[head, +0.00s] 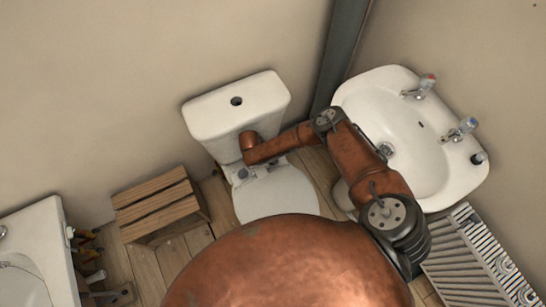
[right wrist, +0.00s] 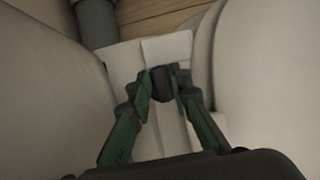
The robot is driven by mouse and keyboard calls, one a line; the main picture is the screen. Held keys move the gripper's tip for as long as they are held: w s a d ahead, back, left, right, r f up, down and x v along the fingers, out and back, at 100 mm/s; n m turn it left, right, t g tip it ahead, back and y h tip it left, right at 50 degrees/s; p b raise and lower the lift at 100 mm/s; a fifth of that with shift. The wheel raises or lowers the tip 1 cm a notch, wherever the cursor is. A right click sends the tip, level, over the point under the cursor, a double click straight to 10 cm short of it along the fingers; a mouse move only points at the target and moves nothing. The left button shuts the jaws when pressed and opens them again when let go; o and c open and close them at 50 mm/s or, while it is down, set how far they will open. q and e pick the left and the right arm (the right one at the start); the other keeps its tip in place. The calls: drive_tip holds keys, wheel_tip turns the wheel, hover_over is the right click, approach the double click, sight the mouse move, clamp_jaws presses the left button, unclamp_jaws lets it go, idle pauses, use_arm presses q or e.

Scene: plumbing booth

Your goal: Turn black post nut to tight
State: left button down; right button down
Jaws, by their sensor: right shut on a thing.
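How far the nut has turned cannot be told. In the head view my right arm reaches to the front of the white toilet cistern (head: 215,113). My left gripper is not in view.
The toilet lid (head: 275,195) is down below my arm. A white basin (head: 400,150) with two taps is at the right, above a radiator (head: 455,265). A wooden crate (head: 160,200) stands left of the toilet.

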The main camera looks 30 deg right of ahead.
idle(0.3)
drive_tip(key=c, duration=1.7)
unclamp_jaws()
drive_tip(key=shift+c, duration=0.2)
